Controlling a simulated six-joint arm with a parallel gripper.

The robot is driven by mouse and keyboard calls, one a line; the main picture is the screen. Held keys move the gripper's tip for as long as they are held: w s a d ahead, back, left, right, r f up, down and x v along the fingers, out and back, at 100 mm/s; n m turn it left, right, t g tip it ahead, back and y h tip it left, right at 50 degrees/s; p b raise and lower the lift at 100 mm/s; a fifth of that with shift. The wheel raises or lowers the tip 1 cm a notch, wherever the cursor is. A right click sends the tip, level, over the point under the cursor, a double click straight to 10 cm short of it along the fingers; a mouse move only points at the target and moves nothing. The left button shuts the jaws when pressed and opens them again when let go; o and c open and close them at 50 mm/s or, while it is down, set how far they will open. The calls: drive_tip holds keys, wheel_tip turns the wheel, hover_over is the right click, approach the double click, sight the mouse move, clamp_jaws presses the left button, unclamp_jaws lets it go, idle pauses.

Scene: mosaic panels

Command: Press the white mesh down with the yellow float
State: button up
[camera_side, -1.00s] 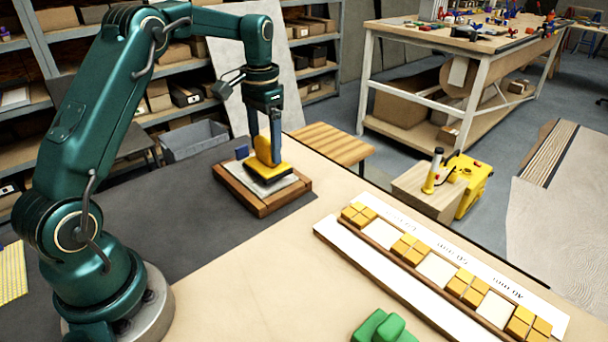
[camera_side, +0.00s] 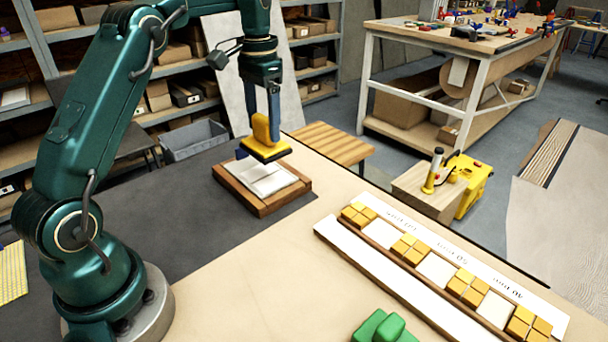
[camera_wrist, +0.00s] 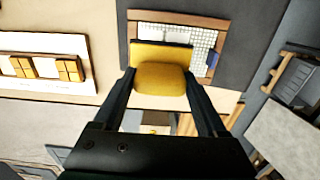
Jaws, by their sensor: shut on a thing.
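The yellow float (camera_side: 265,134) has a dark underside. My gripper (camera_side: 262,112) is shut on its handle and holds it above the far part of a wood-framed panel (camera_side: 264,207), apart from it. The white mesh (camera_side: 262,180) lies inside the frame, its near part uncovered in the side view. In the wrist view the float (camera_wrist: 162,78) sits between my two fingers and covers part of the panel. A fine grid of white mesh (camera_wrist: 203,42) shows beyond it. A small blue piece (camera_wrist: 212,58) is at the frame's edge there.
A rack (camera_side: 382,236) with yellow tile blocks and white squares lies to the right of the panel. A green block (camera_side: 385,328) sits at the front edge of the picture. Bare tabletop (camera_side: 250,270) lies between. A grey mat (camera_side: 150,200) is under the panel.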

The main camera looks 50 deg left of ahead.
sight(252, 114)
drive_tip(key=a, duration=0.3)
drive_tip(key=shift+a, duration=0.1)
drive_tip(key=shift+a+f, duration=0.1)
drive_tip(key=shift+a, duration=0.3)
drive_tip(key=shift+f, duration=2.8)
drive_tip(key=shift+f, duration=0.65)
drive_tip(key=shift+r, duration=3.6)
drive_tip(key=shift+w, duration=0.1)
